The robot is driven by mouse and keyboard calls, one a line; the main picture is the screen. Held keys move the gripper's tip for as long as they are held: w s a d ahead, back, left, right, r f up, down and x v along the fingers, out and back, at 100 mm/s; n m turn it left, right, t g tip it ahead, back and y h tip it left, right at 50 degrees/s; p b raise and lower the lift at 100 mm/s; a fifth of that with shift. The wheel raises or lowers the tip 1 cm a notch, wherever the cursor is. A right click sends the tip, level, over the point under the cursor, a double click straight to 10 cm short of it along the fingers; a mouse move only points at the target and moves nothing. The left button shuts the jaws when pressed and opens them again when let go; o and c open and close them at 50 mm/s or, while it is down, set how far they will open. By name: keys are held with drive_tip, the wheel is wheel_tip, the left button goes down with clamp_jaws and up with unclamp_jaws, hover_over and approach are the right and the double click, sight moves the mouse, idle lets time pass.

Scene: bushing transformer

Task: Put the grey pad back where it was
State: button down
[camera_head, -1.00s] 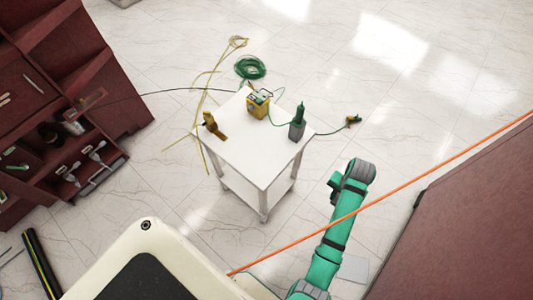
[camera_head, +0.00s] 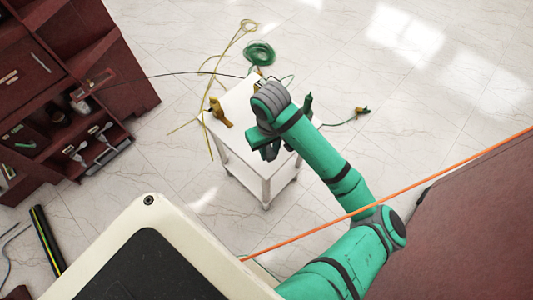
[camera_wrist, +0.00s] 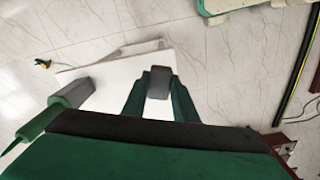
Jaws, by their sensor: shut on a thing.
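My gripper (camera_wrist: 158,92) is shut on a small dark grey block, which looks like the grey pad (camera_wrist: 158,78), held between its green fingertips in the wrist view. In the head view my gripper (camera_head: 269,150) hangs over the front part of the white table (camera_head: 237,140). In the wrist view the white tabletop (camera_wrist: 104,72) lies behind the fingers. I cannot tell the height of the pad above it.
A green tool with a grey base (camera_wrist: 72,93) stands on the table beside my gripper. A yellow tool (camera_head: 218,114) is at the table's left edge. A yellow device at the back is mostly hidden by my arm. An orange line (camera_head: 450,168) crosses the right side.

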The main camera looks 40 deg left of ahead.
drive_tip(key=s+d+r+n, duration=0.15)
drive_tip(key=s+n, duration=0.25)
drive_tip(key=s, duration=0.4)
drive_tip(key=w+a+f, duration=0.1)
drive_tip(key=w, duration=0.1)
drive_tip(key=w+a+f, duration=0.1)
drive_tip(key=w, duration=0.2)
drive_tip(key=w+a+f, duration=0.1)
drive_tip(key=w+f, duration=0.1)
drive_tip(key=shift+w+a, duration=0.35)
drive_tip(key=shift+a, duration=0.05)
drive_tip(key=w+f, duration=0.1)
drive_tip(key=w+a+f, duration=0.1)
drive_tip(key=f, duration=0.1)
drive_tip(key=w+f, duration=0.1)
drive_tip(key=shift+w+a+f, duration=0.25)
drive_tip(key=shift+a+f, duration=0.05)
drive_tip(key=shift+w+a+f, duration=0.1)
drive_tip(key=shift+w+f, duration=0.4)
drive_tip(key=shift+f, duration=0.1)
drive_tip(key=shift+w+f, duration=0.1)
drive_tip(key=shift+f, duration=1.4)
drive_tip(key=shift+f, duration=0.1)
